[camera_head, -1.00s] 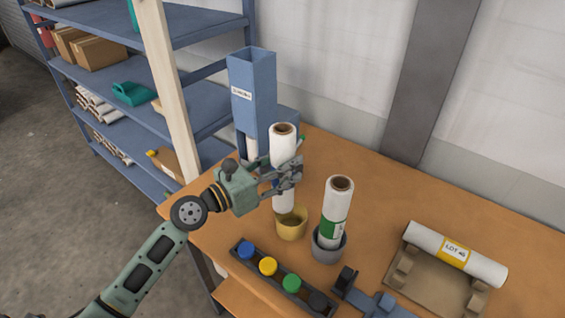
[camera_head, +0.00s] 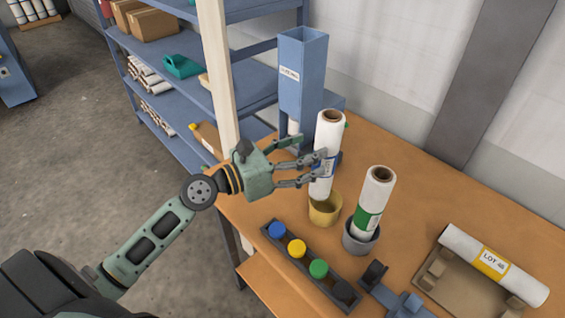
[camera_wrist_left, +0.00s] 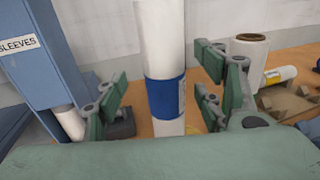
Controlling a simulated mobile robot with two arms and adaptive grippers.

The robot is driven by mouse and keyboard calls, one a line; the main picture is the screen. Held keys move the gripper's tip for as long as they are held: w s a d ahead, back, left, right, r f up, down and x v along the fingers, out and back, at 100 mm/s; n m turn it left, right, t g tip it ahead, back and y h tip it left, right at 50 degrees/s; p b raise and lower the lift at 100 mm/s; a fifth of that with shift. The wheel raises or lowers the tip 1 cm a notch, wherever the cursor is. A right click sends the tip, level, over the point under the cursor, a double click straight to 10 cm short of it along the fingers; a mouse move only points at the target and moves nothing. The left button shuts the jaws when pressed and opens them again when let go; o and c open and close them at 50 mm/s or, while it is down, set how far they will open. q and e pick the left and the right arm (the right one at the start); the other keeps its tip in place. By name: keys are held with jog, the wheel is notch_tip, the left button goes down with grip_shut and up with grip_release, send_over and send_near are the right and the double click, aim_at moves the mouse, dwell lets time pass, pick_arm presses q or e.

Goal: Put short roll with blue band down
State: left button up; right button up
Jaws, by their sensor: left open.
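The short white roll with the blue band (camera_head: 330,130) is upright at the yellow cup (camera_head: 325,213) on the orange table. Its lower end shows at the cup's mouth; I cannot tell whether it rests inside. My left gripper (camera_head: 318,170) is open, its fingers spread beside the roll at band height. In the left wrist view the roll (camera_wrist_left: 160,40) and its blue band (camera_wrist_left: 165,98) stand between the spread fingers, with gaps on both sides. My right gripper is not in view.
A green-banded roll (camera_head: 376,190) stands in a grey cup (camera_head: 360,238) close on the right. A blue sleeve dispenser (camera_head: 302,75) stands behind. A rack of coloured knobs (camera_head: 297,248) is in front. A lot-labelled roll (camera_head: 490,262) lies on a cradle at right.

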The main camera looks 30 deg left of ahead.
pick_arm(q)
jog(key=b+v, duration=0.2)
jog(key=v, duration=0.4)
jog(key=shift+s, duration=0.2)
jog(key=shift+a, duration=0.15)
